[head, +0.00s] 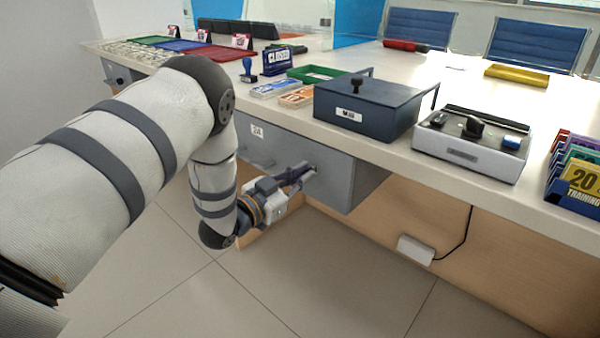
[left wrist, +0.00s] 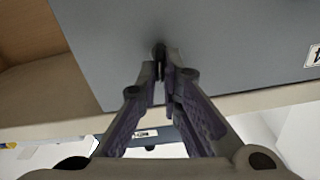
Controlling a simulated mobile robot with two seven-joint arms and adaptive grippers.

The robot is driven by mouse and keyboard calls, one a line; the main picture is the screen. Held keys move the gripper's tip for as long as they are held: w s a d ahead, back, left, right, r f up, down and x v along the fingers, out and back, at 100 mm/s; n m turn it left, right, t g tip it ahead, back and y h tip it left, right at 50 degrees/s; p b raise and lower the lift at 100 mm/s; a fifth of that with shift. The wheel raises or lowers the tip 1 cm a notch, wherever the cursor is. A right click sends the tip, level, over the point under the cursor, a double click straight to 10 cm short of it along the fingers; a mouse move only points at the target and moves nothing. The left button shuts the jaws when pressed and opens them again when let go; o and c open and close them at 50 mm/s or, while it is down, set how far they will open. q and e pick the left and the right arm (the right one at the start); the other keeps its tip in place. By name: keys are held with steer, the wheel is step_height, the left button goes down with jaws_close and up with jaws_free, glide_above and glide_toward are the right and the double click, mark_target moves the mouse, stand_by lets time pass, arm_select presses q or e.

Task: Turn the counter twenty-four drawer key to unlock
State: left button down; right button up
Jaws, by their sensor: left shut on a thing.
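The grey drawer unit (head: 335,184) hangs under the counter and carries a small white label (head: 257,129) on its front; the drawer looks closed. My left gripper (head: 308,172) is at the right part of this front, its fingers pointing at the lock. In the left wrist view the fingers (left wrist: 161,72) are shut on the small dark key (left wrist: 160,50), which stands out from the grey drawer front (left wrist: 225,50). The fingers hide most of the key, so its turn angle cannot be told. My right gripper is not in view.
A drawer handle (head: 262,162) sits left of my gripper. On the counter (head: 395,150) above stand a dark cash box (head: 365,105), a grey device (head: 470,145) and a card rack (head: 577,175). A white box with a cable (head: 415,250) is on the panel below. The floor in front is clear.

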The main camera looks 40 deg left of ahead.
arm_select(q)
steer(key=m, duration=0.1)
steer(key=m+p, duration=0.1)
steer(key=m, duration=0.1)
steer(key=m+p, duration=0.1)
steer(key=shift+d+m, duration=0.25)
steer(key=shift+m, duration=0.15)
steer(key=m+p, duration=0.1)
steer(key=m, duration=0.3)
steer(key=shift+f+p, duration=0.15)
steer(key=shift+p, duration=0.2)
steer(key=m, duration=0.3)
steer(key=shift+d+f+m+p, duration=0.1)
steer(key=shift+f+m+p, duration=0.05)
steer(key=shift+m+p, duration=0.2)
steer(key=shift+f+m, duration=0.1)
steer(key=shift+m, duration=1.45)
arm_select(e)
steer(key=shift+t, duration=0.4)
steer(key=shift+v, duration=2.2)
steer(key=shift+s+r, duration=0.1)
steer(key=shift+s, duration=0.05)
arm_select(q)
steer(key=c, duration=1.8)
jaws_free()
steer(key=shift+o, duration=0.2)
steer(key=shift+s, duration=0.1)
